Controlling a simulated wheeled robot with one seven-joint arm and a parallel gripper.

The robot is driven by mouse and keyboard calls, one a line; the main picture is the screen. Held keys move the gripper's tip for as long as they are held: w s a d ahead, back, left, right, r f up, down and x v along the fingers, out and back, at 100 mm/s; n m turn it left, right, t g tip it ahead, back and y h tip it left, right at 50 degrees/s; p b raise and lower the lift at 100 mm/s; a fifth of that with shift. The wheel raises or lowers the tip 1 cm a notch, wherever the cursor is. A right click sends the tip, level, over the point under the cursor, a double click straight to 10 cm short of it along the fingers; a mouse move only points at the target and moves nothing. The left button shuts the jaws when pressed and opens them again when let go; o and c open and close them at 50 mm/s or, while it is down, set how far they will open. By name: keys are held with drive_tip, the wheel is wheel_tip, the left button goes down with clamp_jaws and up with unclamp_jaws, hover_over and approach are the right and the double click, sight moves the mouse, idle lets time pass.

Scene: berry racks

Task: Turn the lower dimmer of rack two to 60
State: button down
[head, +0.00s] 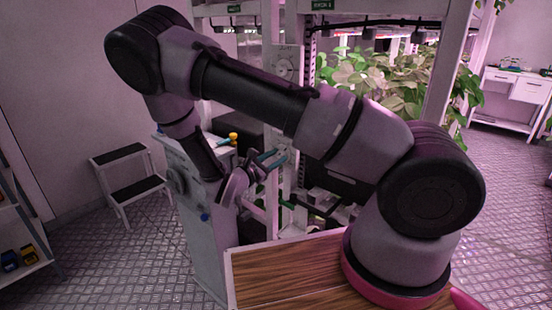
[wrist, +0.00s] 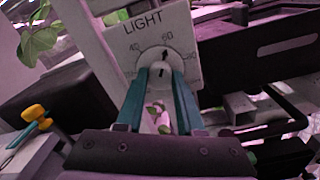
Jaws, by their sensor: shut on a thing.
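The dimmer plate marked LIGHT (wrist: 150,28) is at the top middle of the wrist view. Its round pale knob (wrist: 161,58) sits on a scale where 40 and 60 can be read. The dark mark on the knob points up, close to 60. My gripper (wrist: 160,76) has its two teal fingers shut on the knob, one at each side, and the fingers cover the lower part of the dial. In the head view my gripper (head: 272,158) reaches to the rack post, and I cannot make out the gripped knob there. A higher dial (head: 285,67) shows on the same post.
Leafy plants (head: 375,80) fill the rack behind my arm. A grey cabinet (head: 205,235) with a yellow-topped item (head: 233,138) stands close by my gripper. A step stool (head: 128,180) stands at the left. The floor at right is clear.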

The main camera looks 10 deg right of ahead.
drive_tip(key=shift+n, duration=0.6)
drive_tip(key=c, duration=0.5)
unclamp_jaws()
drive_tip(key=v, duration=1.1)
